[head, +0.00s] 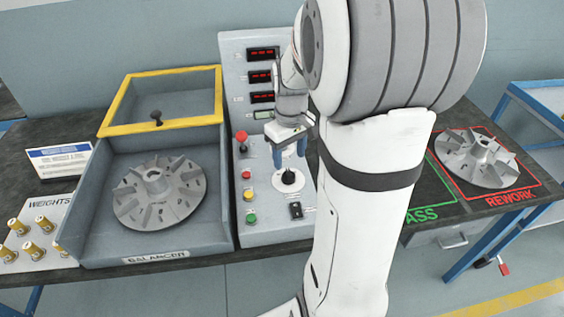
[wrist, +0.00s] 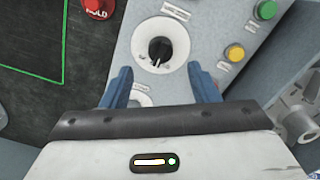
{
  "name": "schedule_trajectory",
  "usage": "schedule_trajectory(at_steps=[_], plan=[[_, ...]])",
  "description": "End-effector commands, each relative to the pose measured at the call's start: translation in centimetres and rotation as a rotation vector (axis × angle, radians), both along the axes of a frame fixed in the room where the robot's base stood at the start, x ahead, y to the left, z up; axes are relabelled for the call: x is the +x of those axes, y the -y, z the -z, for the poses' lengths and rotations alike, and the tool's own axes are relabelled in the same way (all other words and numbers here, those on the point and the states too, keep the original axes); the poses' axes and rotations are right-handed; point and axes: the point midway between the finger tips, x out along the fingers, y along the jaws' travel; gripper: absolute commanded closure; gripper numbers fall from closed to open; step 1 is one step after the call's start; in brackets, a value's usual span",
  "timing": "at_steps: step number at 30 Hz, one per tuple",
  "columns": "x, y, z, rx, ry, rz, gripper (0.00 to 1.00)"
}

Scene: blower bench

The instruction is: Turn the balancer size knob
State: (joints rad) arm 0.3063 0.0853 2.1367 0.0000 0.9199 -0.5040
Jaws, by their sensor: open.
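A black knob on a round white dial (head: 288,181) sits on the sloped grey control panel (head: 262,165), right of the balancer tray. In the wrist view the same knob (wrist: 159,49) stands upright on its dial, with small marks near its lower edge. I cannot read its label. My gripper (head: 289,152) is above the panel, just behind the knob, pointing down. In the wrist view its blue fingers (wrist: 159,72) are apart, with nothing between them, and the knob lies just beyond their tips. A second white label or dial (wrist: 141,98) is partly hidden by the gripper.
Green (head: 251,217), yellow (head: 248,195) and red (head: 242,139) buttons line the panel's left side. A black switch (head: 296,210) is in front of the knob. A finned rotor (head: 160,193) lies in the balancer tray; another (head: 477,158) lies on the rework square.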

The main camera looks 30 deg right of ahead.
Motion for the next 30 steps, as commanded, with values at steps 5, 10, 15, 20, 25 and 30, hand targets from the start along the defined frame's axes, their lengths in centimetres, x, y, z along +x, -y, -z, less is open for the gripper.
schedule_trajectory(at_steps=[5,10,15,20,25,30], plan=[[-0.1,-0.1,3.1,0.001,-0.004,0.0,0.45],[-0.1,-0.1,5.4,0.001,-0.002,0.0,0.45],[-0.1,-0.1,6.4,0.0,0.0,0.0,0.45],[-0.1,-0.1,6.5,0.0,0.0,0.0,0.45],[-0.1,-0.2,6.4,0.0,0.0,-0.001,0.52],[0.0,-0.2,6.4,0.0,0.0,-0.001,0.65]])
